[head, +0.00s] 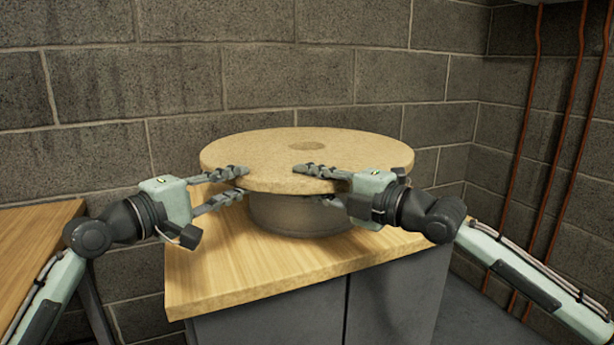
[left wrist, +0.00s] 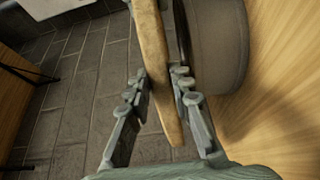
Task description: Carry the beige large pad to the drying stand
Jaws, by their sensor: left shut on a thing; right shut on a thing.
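The beige large pad (head: 260,155) is a wide round disc with a small darker circle at its centre. It sits level over a grey-brown round drum (head: 290,215), and I cannot tell whether it rests on it or is just above. My left gripper (head: 240,184) is shut on the pad's left front rim, one finger above and one below. The left wrist view shows the pad edge-on (left wrist: 155,75) between the fingers (left wrist: 160,90). My right gripper (head: 315,182) is shut on the front right rim; its lower finger is mostly hidden.
The drum stands on a wooden-topped grey cabinet (head: 230,275). Another wooden table (head: 35,235) is at the left, with a gap between. A grey block wall (head: 250,60) is close behind. Red-brown pipes (head: 530,130) run down the right wall.

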